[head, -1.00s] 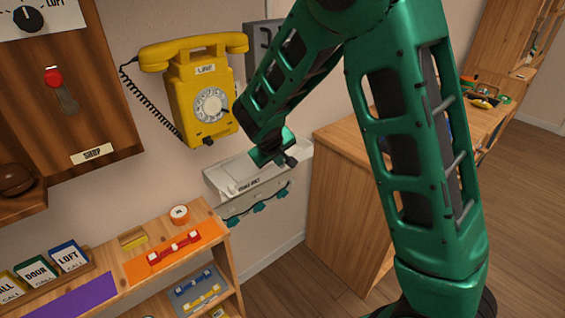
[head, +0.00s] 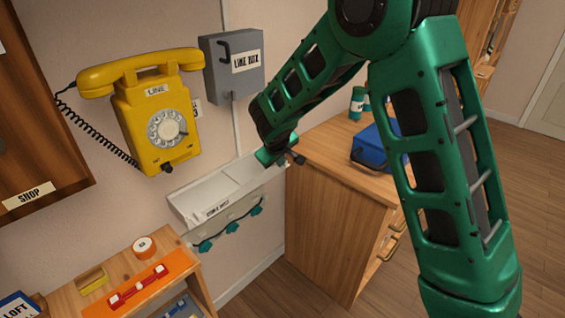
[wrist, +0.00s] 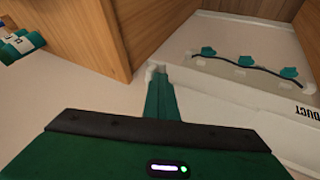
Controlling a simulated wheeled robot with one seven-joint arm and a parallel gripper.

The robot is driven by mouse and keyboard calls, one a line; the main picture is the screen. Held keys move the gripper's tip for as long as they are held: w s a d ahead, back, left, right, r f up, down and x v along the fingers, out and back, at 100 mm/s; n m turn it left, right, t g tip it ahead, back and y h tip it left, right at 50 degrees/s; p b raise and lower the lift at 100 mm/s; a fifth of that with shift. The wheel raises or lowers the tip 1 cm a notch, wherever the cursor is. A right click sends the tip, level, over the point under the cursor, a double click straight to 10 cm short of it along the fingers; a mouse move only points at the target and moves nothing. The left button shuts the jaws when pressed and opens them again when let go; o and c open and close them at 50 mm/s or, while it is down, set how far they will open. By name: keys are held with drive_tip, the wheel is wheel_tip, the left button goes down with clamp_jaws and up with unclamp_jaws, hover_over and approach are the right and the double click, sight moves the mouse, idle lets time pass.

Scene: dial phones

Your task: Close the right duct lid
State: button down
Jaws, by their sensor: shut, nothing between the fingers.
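The white cord duct (head: 222,207) is fixed low on the wall below the yellow phone, with a label on its front. Its top shows two pale sections with a seam between them; the right section (head: 243,171) lies next to my gripper. I cannot tell clearly how far the right lid stands open. A strip with teal clips and a dark cord (head: 230,227) runs below the front; it also shows in the wrist view (wrist: 240,62). My gripper (head: 287,157) is at the duct's right end, fingers together and empty. In the wrist view the fingertips (wrist: 159,82) are close to a white edge; contact is unclear.
A wooden cabinet (head: 330,225) stands close to the right of the duct, with a blue case (head: 378,147) on top. The yellow phone (head: 158,120) and grey line box (head: 235,65) hang above. A wooden shelf (head: 135,265) stands at lower left.

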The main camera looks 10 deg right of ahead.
drive_tip(key=shift+w+d, duration=0.25)
drive_tip(key=shift+d, duration=0.2)
drive_tip(key=s+a+r, duration=0.5)
drive_tip(key=s+r, duration=0.3)
drive_tip(key=s+d+r+m+g, duration=0.1)
drive_tip(key=s+d+m+g, duration=0.1)
drive_tip(key=s+d, duration=0.55)
drive_tip(key=s+d+r+m+g, duration=0.1)
drive_tip(key=s+d+r+m, duration=0.2)
drive_tip(key=d, duration=0.7)
drive_tip(key=s+d+m+g, duration=0.2)
drive_tip(key=s+d, duration=0.4)
drive_tip(key=d, duration=0.3)
drive_tip(key=s+d+m+g+y, duration=0.1)
drive_tip(key=s+d+m, duration=0.1)
drive_tip(key=s, duration=0.9)
drive_tip(key=s+d+f+m+g+y, duration=0.1)
drive_tip(key=s+d+m, duration=0.2)
drive_tip(key=s, duration=0.9)
drive_tip(key=shift+d, duration=0.25)
